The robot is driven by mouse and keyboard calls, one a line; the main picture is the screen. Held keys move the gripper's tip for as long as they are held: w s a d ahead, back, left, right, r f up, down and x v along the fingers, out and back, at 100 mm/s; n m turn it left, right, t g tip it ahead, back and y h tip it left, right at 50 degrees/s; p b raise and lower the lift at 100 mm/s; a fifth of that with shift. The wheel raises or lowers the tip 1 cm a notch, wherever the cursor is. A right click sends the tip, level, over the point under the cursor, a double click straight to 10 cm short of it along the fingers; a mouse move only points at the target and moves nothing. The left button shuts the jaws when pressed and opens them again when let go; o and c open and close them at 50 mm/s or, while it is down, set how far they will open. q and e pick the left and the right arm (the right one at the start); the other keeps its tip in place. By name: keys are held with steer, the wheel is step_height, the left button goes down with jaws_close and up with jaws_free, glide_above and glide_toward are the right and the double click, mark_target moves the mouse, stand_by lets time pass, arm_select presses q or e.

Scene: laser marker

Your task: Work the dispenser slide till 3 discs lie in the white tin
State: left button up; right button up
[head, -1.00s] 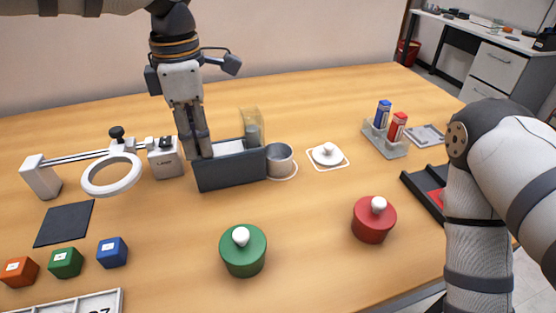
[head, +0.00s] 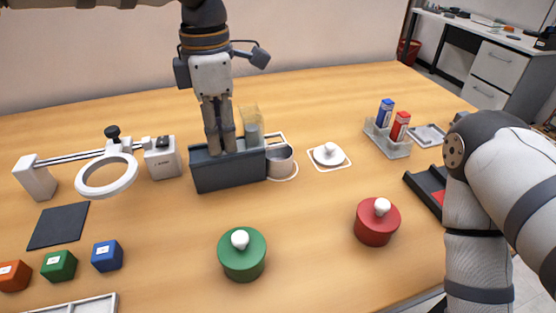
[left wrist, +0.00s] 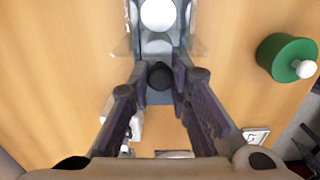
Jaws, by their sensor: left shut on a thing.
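The dark grey dispenser (head: 228,175) stands mid-table with a clear tube (head: 250,127) at its right end. The pale slide (head: 274,138) sticks out past the tube at the right, behind and above the tin's rim. The white tin (head: 280,164) stands against that end; its inside is too small to read. My left gripper (head: 221,150) points down at the dispenser's top, shut on the slide's dark knob, which shows between the fingers in the left wrist view (left wrist: 160,76). A round white disc shape (left wrist: 158,14) shows beyond it. My right gripper is out of view.
A green stamp (head: 242,257) and a red stamp (head: 375,225) stand in front. The laser marker (head: 163,160) is left of the dispenser. My right arm covers the right edge.

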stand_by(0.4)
arm_select(q)
steer(key=shift+s+a+r, duration=0.15)
steer(key=shift+a+r, duration=0.05)
steer(key=shift+a, duration=0.3)
steer(key=shift+s+a+f+p, duration=0.1)
steer(key=shift+s+a+p, duration=0.1)
steer(key=shift+a, duration=0.55)
steer(key=shift+s+a+f+p, duration=0.1)
steer(key=shift+s+a+p, duration=0.1)
steer(key=shift+a, duration=0.65)
